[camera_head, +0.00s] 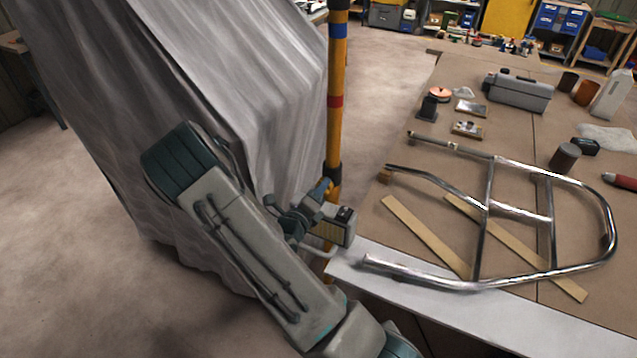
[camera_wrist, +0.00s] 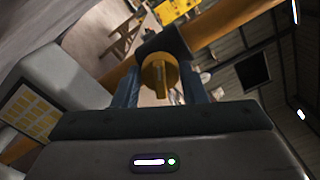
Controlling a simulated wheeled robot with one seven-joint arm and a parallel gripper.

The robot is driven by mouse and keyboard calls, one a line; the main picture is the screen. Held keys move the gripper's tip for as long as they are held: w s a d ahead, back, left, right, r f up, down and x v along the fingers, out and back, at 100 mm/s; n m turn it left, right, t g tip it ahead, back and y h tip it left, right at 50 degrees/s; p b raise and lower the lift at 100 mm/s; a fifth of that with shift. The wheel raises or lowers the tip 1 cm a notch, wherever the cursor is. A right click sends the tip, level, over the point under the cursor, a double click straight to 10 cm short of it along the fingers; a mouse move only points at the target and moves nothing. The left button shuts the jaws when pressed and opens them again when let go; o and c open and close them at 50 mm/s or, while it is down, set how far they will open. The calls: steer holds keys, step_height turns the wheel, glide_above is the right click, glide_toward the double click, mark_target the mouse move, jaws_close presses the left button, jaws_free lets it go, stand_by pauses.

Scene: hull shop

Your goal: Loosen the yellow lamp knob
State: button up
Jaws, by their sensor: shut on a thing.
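The yellow lamp knob (camera_wrist: 160,76) is in the middle of the wrist view, a round yellow disc with a raised bar across it. My gripper (camera_wrist: 160,88) is shut on it, with one blue finger on each side. A dark collar (camera_wrist: 163,42) sits behind the knob, on the yellow pole (camera_wrist: 235,22). In the head view, my gripper (camera_head: 322,190) is at the yellow pole (camera_head: 336,110), near its dark collar (camera_head: 333,174). I cannot make out the knob there.
A large grey draped sheet (camera_head: 200,100) hangs left of the pole, close to my arm. The workbench (camera_head: 400,180) on the right holds a bent metal tube frame (camera_head: 490,210), wooden strips (camera_head: 425,235) and a grey case (camera_head: 518,92). Open floor (camera_head: 80,240) lies at the left.

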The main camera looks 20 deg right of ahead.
steer(key=n+p, duration=0.1)
steer(key=n, duration=0.1)
steer(key=shift+r+n+p, duration=0.1)
steer(key=shift+n+p, duration=0.3)
steer(key=n, duration=0.2)
steer(key=shift+n+p, duration=0.35)
steer(key=shift+n, duration=0.05)
steer(key=n, duration=0.5)
steer(key=shift+f+n, duration=0.3)
steer(key=shift+n, duration=0.4)
steer(key=o, duration=1)
steer(key=shift+d, duration=0.1)
steer(key=b+v, duration=0.3)
steer(key=v, duration=1.1)
